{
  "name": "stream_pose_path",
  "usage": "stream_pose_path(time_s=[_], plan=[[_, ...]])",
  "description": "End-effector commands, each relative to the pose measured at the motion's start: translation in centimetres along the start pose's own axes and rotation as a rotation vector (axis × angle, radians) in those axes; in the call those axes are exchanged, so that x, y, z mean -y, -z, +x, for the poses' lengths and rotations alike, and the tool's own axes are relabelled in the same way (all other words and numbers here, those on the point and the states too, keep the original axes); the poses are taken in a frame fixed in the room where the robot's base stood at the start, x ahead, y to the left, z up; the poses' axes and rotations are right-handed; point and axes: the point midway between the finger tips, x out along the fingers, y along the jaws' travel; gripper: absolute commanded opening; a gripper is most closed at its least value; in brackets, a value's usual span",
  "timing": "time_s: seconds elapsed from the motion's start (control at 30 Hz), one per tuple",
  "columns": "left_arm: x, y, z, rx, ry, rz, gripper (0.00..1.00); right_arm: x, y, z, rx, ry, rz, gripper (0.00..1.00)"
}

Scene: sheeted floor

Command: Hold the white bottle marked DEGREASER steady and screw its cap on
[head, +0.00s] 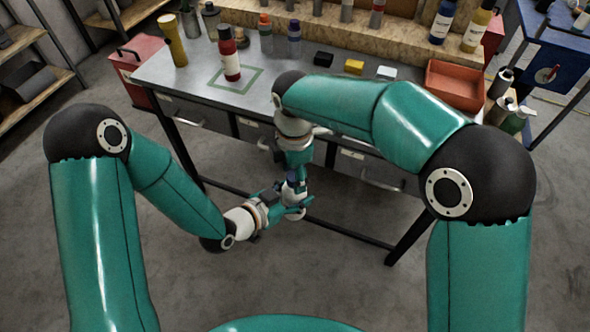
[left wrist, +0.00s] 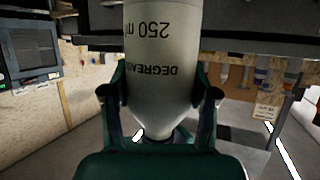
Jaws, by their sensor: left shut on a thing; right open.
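The white DEGREASER bottle (left wrist: 158,45) fills the middle of the left wrist view, its lettering upside down in that picture. My left gripper (left wrist: 160,98) is shut on it, one finger on each side near the shoulder. In the head view the bottle (head: 292,191) shows small, in front of the workbench. My left gripper (head: 291,209) reaches it from the left. My right gripper (head: 293,177) points down just above the bottle and is open. A dark blue part at the bottle's neck (left wrist: 181,134) is mostly hidden by my left gripper, so I cannot tell how the cap sits.
The grey workbench (head: 190,80) carries a red bottle (head: 229,60) beside a green square outline, several other bottles, small blocks and an orange-red bin (head: 455,86). The bench's front edge and drawers are close behind my grippers. The floor in front is clear.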

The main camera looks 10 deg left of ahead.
Motion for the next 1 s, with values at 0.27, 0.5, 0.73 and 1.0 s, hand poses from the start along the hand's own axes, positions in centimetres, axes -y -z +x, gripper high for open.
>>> stream_pose_path(time_s=[0.27, 0.5, 0.73, 1.0], plan=[[0.01, 0.04, 0.00, -0.001, 0.000, 0.001, 0.00, -0.01, 0.00, -0.03, 0.000, 0.000, 0.000, 0.15], [-0.01, 0.04, 0.00, -0.001, 0.000, 0.001, 0.00, -0.02, 0.00, -0.04, 0.000, -0.001, 0.013, 0.00], [-0.03, 0.03, 0.00, -0.001, -0.001, 0.001, 0.00, -0.03, 0.01, -0.02, 0.000, -0.001, 0.307, 0.00], [-0.05, 0.03, -0.01, -0.001, -0.002, 0.001, 0.00, -0.05, 0.02, 0.01, 0.001, -0.002, 0.900, 0.00]])
